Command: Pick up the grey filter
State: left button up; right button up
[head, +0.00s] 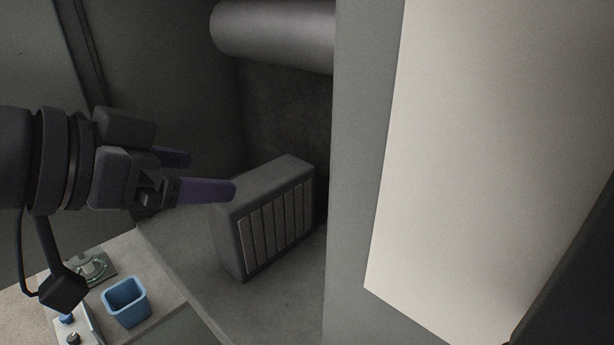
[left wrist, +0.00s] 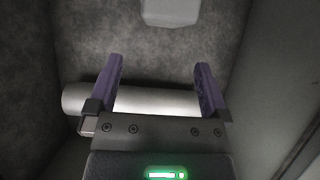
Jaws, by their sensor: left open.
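The grey filter (head: 272,222) is a box with a slatted front. It stands upright on the floor of a grey recess in the head view. My left gripper (head: 212,173) comes in from the left, open and empty, with two purple fingers. Its nearer fingertip overlaps the filter's upper left corner in the picture; I cannot tell whether they touch. In the left wrist view, nothing is between the open fingers (left wrist: 158,80) but the background. A pale block at the top edge there is cut off, and I cannot tell if it is the filter. My right gripper is not in view.
A thick grey cylinder (head: 275,32) runs across above the filter; it also shows in the left wrist view (left wrist: 150,100). A grey upright panel (head: 358,180) bounds the recess on the right. A blue bin (head: 127,302) sits on a surface at lower left.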

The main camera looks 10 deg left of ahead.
aim_at(258, 180)
pick_arm(q)
jog(key=p+x, duration=0.1)
jog(key=x, duration=0.3)
jog(key=shift+a+f+p, duration=0.1)
jog(key=shift+f+p, duration=0.05)
jog(key=shift+p, duration=0.15)
jog(key=p+x, duration=0.1)
jog(key=x, duration=0.4)
jog(key=shift+w+a+f, duration=0.1)
jog(key=shift+w, duration=0.05)
jog(key=shift+a, duration=0.1)
jog(key=shift+c, duration=0.3)
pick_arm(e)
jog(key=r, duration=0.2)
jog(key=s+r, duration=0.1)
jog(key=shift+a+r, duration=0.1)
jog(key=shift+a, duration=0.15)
pick_arm(q)
grip_shut()
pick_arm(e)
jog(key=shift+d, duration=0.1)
